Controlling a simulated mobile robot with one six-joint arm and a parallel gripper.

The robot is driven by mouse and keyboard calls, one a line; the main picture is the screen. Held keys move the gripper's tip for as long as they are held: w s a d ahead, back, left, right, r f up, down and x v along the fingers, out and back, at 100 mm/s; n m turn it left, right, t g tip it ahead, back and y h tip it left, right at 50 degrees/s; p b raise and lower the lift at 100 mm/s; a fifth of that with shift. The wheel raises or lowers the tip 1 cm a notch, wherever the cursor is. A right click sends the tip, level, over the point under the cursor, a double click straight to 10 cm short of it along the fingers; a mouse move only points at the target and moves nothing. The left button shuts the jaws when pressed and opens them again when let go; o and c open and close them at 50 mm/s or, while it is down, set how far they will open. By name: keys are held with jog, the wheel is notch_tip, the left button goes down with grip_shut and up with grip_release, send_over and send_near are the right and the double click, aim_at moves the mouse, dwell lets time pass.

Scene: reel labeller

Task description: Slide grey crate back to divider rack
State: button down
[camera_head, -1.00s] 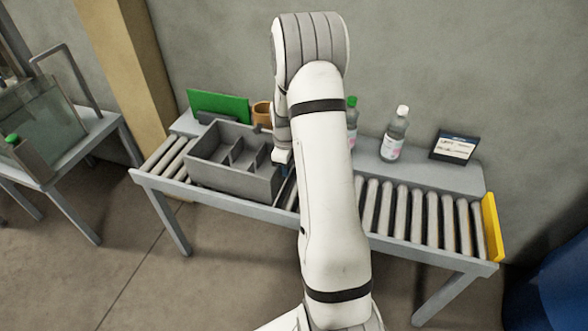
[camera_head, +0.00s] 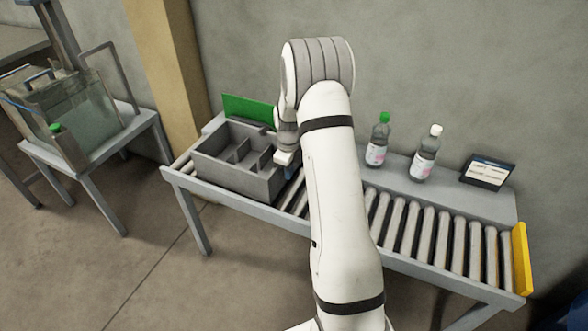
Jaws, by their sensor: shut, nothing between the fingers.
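The grey crate (camera_head: 232,178) stands upright on the left part of the roller conveyor, with inner walls splitting it into compartments. My gripper (camera_head: 286,160) is at the crate's right end, shut with nothing held. Its tips are small and partly hidden, so I cannot tell whether they touch the crate wall. A green panel (camera_head: 248,108) stands upright on the shelf behind the crate. I cannot tell for sure whether it belongs to the divider rack.
The conveyor rollers (camera_head: 428,232) are clear right of my arm, up to a yellow end stop (camera_head: 522,258). Two bottles (camera_head: 377,145) and a label sign (camera_head: 487,172) stand on the back shelf. A side table with a glass tank (camera_head: 80,120) is at the left.

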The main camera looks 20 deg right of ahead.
jog(key=shift+s+d, duration=1.15)
jog(key=shift+d, duration=0.05)
notch_tip(320, 180, up, 10)
jog(key=p, duration=0.1)
jog(key=s+a+r+n+t+p, duration=0.1)
jog(key=s+a+r+n+p, duration=0.25)
jog(key=s+r+n, duration=0.35)
jog(key=s+a+r+n+p, duration=0.2)
jog(key=s+a+r+n, duration=0.25)
jog(key=r, duration=0.45)
jog(key=s+a+r+n+p, duration=0.2)
jog(key=s+a+r+n, duration=0.1)
jog(key=s+n, duration=0.5)
jog(key=s+a+r+n+t+p, duration=0.1)
jog(key=s+a+r+n+p, duration=0.1)
jog(key=s+r+n, duration=0.3)
jog(key=s+a+n, duration=0.1)
jog(key=s+n, duration=0.2)
jog(key=s, duration=0.1)
jog(key=shift+s+a+t+p, duration=0.25)
jog(key=shift+t+p, duration=0.05)
jog(key=shift+r, duration=0.1)
